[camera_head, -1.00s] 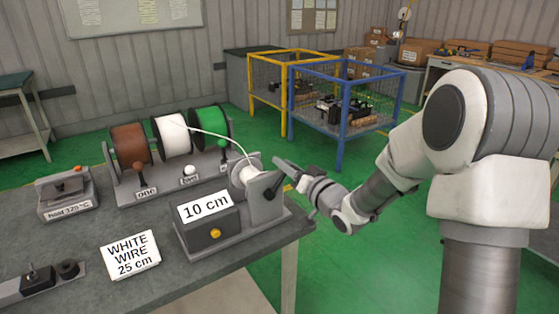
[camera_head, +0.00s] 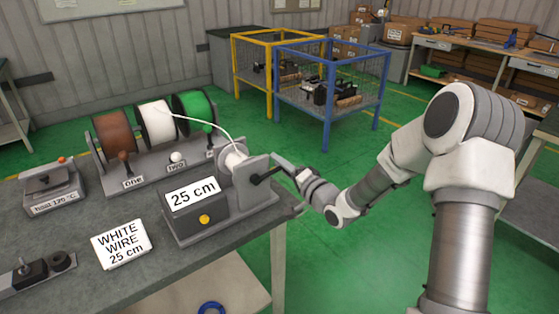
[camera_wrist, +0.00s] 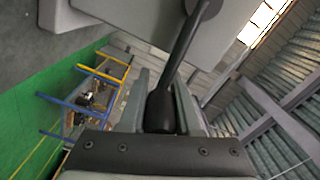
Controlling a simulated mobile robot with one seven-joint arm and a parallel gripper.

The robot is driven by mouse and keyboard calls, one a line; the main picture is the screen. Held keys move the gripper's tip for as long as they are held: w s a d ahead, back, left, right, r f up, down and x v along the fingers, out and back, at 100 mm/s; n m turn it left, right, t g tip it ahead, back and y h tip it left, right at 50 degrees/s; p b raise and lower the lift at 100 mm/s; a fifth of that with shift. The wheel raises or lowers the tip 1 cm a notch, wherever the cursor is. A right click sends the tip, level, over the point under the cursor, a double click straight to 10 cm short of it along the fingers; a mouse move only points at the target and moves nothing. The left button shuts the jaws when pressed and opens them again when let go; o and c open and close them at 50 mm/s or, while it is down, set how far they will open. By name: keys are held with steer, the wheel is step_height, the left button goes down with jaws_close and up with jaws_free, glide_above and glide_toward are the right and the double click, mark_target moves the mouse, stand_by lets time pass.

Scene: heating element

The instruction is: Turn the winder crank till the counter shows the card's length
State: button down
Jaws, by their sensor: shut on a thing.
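The winder (camera_head: 215,207) stands at the right end of the bench. Its counter (camera_head: 193,192) reads 25 cm. The card (camera_head: 121,243) lies in front and reads "WHITE WIRE 25 cm". White wire (camera_head: 213,120) runs from the white spool (camera_head: 158,122) to the winder's drum (camera_head: 235,157). The black crank (camera_head: 262,177) is on the winder's right side. My gripper (camera_head: 278,161) is at the crank's outer end. In the wrist view the crank's dark handle (camera_wrist: 160,108) sits between my two fingers (camera_wrist: 160,90), which are shut on it.
A brown spool (camera_head: 113,137) and a green spool (camera_head: 194,108) flank the white one, with levers in front. A yellow button (camera_head: 204,219) is on the winder. A heater box (camera_head: 53,188) stands at left. Blue and yellow mesh cages (camera_head: 330,85) stand behind on the floor.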

steer(key=shift+f, duration=0.3)
steer(key=c, duration=0.6)
jaws_free()
steer(key=shift+r, duration=0.1)
steer(key=p+v, duration=0.1)
steer(key=v, duration=1.6)
steer(key=shift+s+d, duration=0.15)
steer(key=shift+d, duration=0.05)
